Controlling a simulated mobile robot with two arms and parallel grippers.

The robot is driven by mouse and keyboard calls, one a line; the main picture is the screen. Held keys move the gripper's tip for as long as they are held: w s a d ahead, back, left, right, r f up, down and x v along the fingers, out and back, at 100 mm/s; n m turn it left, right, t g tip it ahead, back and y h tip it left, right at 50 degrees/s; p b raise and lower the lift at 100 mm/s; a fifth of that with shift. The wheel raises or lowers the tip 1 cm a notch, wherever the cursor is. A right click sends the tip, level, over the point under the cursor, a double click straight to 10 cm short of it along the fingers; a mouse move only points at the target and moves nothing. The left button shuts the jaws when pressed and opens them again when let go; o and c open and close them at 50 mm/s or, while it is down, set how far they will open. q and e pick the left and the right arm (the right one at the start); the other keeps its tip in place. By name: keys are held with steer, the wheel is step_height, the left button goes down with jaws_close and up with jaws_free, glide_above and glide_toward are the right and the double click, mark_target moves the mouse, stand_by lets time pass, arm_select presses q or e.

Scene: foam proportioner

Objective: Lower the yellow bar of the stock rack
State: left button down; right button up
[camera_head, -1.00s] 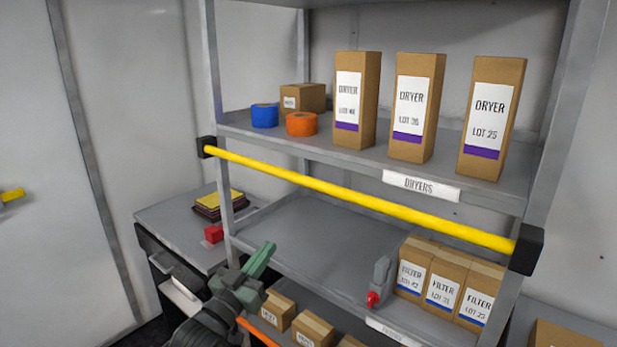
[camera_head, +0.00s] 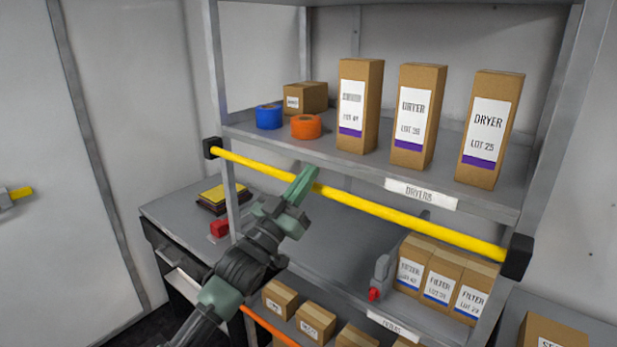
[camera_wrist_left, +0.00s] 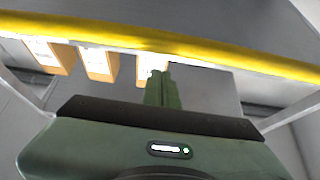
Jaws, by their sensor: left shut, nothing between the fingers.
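The yellow bar (camera_head: 390,212) runs across the front of the stock rack (camera_head: 355,163), between two black end brackets, at about the level of the dryer shelf's lower edge. It slopes down to the right in the head view. My left gripper (camera_head: 306,182) has green fingers, shut and empty, with the tips at the bar left of its middle. In the left wrist view the bar (camera_wrist_left: 150,37) crosses above the closed fingertips (camera_wrist_left: 161,76); I cannot tell whether they touch it. My right gripper is not in view.
Dryer boxes (camera_head: 424,115), a blue roll (camera_head: 269,117) and an orange roll (camera_head: 306,127) stand on the upper shelf. Filter boxes (camera_head: 440,277) and a grey piece with a red tip (camera_head: 381,277) are on the shelf below. A side bench (camera_head: 165,212) is at left.

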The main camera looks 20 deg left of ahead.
arm_select(q)
steer(key=shift+w+f, duration=0.1)
steer(key=shift+f, duration=1.1)
steer(key=shift+f, duration=0.1)
step_height(320, 180, down, 25)
steer(key=b, duration=1.8)
steer(key=shift+f, duration=0.1)
